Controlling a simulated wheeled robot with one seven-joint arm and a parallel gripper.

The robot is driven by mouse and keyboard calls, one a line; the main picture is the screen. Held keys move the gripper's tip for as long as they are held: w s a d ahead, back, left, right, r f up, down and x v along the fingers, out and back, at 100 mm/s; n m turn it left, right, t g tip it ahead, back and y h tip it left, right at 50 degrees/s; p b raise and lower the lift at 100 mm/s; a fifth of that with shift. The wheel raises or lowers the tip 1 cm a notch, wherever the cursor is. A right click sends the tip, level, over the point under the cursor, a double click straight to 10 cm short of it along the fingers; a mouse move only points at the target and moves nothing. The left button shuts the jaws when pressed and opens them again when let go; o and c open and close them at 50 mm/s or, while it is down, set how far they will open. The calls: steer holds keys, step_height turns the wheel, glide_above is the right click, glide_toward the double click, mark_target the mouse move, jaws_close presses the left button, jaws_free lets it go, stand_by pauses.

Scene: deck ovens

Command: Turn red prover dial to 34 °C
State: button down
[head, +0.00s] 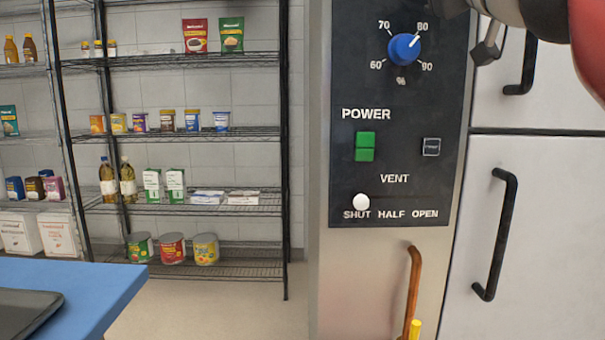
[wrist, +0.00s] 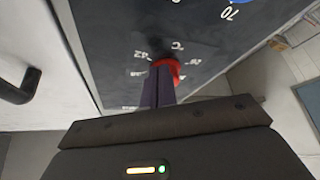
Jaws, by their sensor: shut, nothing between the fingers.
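The red prover dial (wrist: 173,68) sits on a dark panel in the wrist view, which shows the panel upside down. My gripper (wrist: 160,68) is shut, its dark fingers pressed together with their tips right at the dial. The fingers hide part of the dial, so I cannot tell whether they touch it. The dial's pointer is hidden. Small white numbers and a °C mark surround it, most too blurred to read. The red dial is out of sight in the head view, where parts of my arm show at the upper right.
On the panel below, a blue % dial (head: 404,48) points near 80. A green power switch (head: 365,146) and a white vent knob (head: 361,202) at SHUT are lower. White doors with black handles (head: 497,235) stand right. Shelves (head: 180,210) and a blue table (head: 100,290) are left.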

steer(key=s+b, duration=0.3)
steer(key=s, duration=0.3)
steer(key=shift+d+f, duration=0.25)
steer(key=shift+f, duration=0.05)
steer(key=shift+a, duration=0.1)
stand_by(0.4)
